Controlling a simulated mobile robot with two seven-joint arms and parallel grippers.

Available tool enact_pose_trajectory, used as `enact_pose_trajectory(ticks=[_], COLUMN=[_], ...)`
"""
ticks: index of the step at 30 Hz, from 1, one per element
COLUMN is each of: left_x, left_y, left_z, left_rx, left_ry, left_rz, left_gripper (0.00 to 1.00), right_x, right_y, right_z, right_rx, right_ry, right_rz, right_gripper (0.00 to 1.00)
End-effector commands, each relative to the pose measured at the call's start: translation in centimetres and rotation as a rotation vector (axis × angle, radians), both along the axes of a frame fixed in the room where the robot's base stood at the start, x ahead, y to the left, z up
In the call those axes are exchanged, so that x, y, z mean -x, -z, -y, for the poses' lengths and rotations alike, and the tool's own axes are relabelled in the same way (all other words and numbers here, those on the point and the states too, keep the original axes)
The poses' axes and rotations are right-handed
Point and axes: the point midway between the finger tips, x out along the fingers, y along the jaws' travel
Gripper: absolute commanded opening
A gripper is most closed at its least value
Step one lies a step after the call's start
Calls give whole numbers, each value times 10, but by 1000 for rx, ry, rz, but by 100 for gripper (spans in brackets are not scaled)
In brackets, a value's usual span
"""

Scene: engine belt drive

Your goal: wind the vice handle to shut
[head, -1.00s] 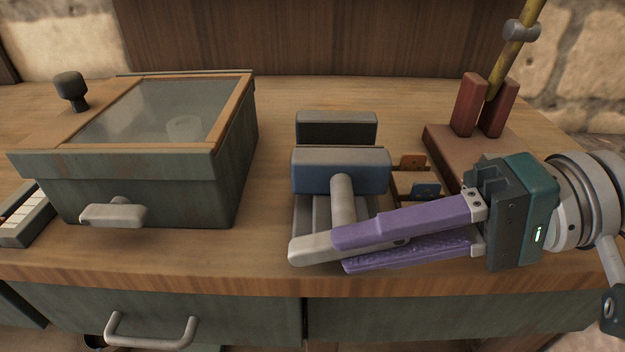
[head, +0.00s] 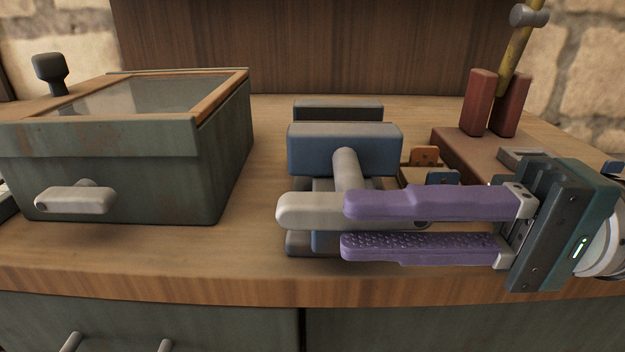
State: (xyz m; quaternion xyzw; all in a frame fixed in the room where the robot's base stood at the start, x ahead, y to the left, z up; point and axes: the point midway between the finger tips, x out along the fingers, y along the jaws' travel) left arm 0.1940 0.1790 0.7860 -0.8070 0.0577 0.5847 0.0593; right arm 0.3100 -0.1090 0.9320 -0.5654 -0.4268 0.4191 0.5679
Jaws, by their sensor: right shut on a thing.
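The vice stands on the workbench, with a blue-grey front jaw (head: 345,152) and a darker rear jaw (head: 338,110) behind it. I cannot tell the exact gap between the jaws from this low angle. The vice handle (head: 305,210) is a pale grey bar on a screw (head: 348,168) coming out of the front jaw, and it lies about level. My right gripper (head: 350,226), with purple fingers, reaches in from the right and is shut on the handle. Its upper finger hides the handle's right part. My left gripper is not in view.
A green box with a glass lid (head: 125,165) and a front handle stands at left. A reddish block stand (head: 475,150) with two uprights and a yellow rod is at right. Small orange (head: 424,156) and blue (head: 443,177) pieces sit beside the vice. Bench between box and vice is clear.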

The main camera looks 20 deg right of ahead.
Motion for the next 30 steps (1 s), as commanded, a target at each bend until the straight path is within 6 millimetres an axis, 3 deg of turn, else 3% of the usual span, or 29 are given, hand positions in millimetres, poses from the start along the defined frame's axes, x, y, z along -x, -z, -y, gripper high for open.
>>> enact_pose_trajectory(ticks=[4, 5, 12, 22, 30], left_x=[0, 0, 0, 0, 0], left_y=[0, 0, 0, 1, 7], left_z=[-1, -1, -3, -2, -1], left_rx=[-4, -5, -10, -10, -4], left_ry=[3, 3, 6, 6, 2], left_rz=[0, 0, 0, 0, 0], left_gripper=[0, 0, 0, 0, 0], right_x=[4, 4, 3, 3, 17], right_y=[-3, -3, -2, 0, 1], right_z=[-4, -4, -2, 4, 51], right_rx=[-12, -12, -7, -2, -1], right_ry=[-21, -21, -14, -10, -9], right_rz=[2, 2, 1, 0, -2], right_gripper=[0, 27, 54, 55, 55])
